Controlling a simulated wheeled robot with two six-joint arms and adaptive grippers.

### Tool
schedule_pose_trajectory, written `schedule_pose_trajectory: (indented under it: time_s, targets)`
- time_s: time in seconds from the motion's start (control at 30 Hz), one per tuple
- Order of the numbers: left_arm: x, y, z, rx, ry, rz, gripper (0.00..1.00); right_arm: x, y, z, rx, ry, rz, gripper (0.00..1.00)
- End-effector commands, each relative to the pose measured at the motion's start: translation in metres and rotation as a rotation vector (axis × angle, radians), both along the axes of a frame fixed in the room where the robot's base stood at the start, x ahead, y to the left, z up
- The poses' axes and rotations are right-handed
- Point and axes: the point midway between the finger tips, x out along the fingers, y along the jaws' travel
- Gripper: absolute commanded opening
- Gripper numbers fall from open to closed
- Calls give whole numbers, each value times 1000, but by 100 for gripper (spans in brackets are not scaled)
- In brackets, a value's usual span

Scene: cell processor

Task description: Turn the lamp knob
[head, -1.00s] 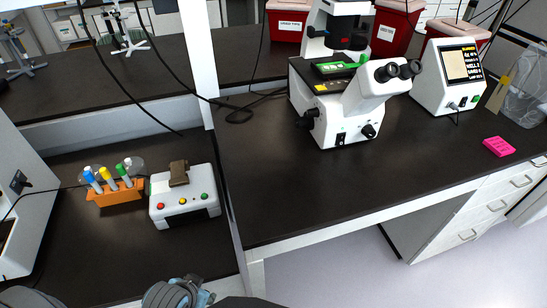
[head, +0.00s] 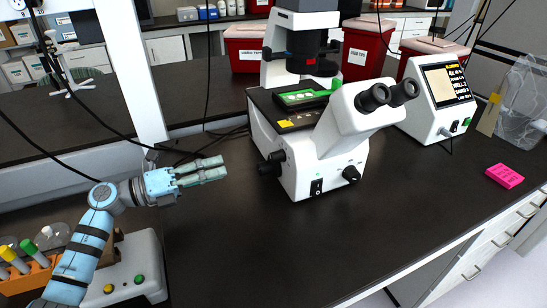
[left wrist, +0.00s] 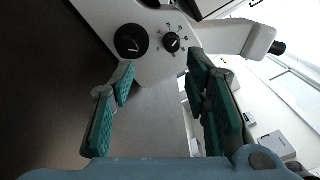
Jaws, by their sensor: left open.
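The white microscope (head: 330,150) stands on the dark bench. A round black knob (head: 351,174) is on its front face beside a black switch (head: 317,187). Black knobs (head: 268,165) also stick out of its left side. The left wrist view shows a large black knob (left wrist: 130,41) and a smaller black dial (left wrist: 171,42) ringed by tick marks; I cannot tell for sure which is the lamp knob. My left gripper (head: 224,168) is left of the microscope, pointing at its left-side knobs, apart from them. Its fingers (left wrist: 160,65) are spread and empty.
A white device with coloured buttons (head: 130,270) and an orange tube rack (head: 30,275) lie at lower left. A white upright post (head: 130,75) and hanging cables stand behind my left arm. A monitor unit (head: 440,100) and pink block (head: 505,176) are at right. The front bench is clear.

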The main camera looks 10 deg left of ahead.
Motion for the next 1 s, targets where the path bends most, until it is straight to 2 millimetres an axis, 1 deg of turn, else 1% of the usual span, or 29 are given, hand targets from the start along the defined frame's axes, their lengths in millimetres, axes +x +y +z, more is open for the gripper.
schedule_pose_trajectory:
  time_s: [0.07,0.17,0.33,0.4,0.5,0.67,0.8,0.97,1.0]
  targets:
    - [2,-7,2,8,-3,-9,43,-1,1,3,1,1,0,40]
    - [13,-25,5,4,-4,-13,43,-3,2,6,3,4,-1,40]
    - [43,-67,3,-2,0,-13,43,-19,2,10,3,32,-2,40]
    - [53,-83,2,-2,1,-12,43,-21,2,11,3,35,-2,40]
    - [65,-100,2,2,1,-11,43,-17,2,11,2,27,-2,40]
    - [75,-115,0,3,2,-9,43,-4,2,11,2,7,-1,40]
    - [78,-119,0,3,2,-8,43,-5,1,11,2,8,0,40]
    - [78,-119,0,3,2,-8,43,-9,0,11,1,15,0,40]
    - [78,-119,0,3,2,-8,41,-10,0,11,1,16,0,40]
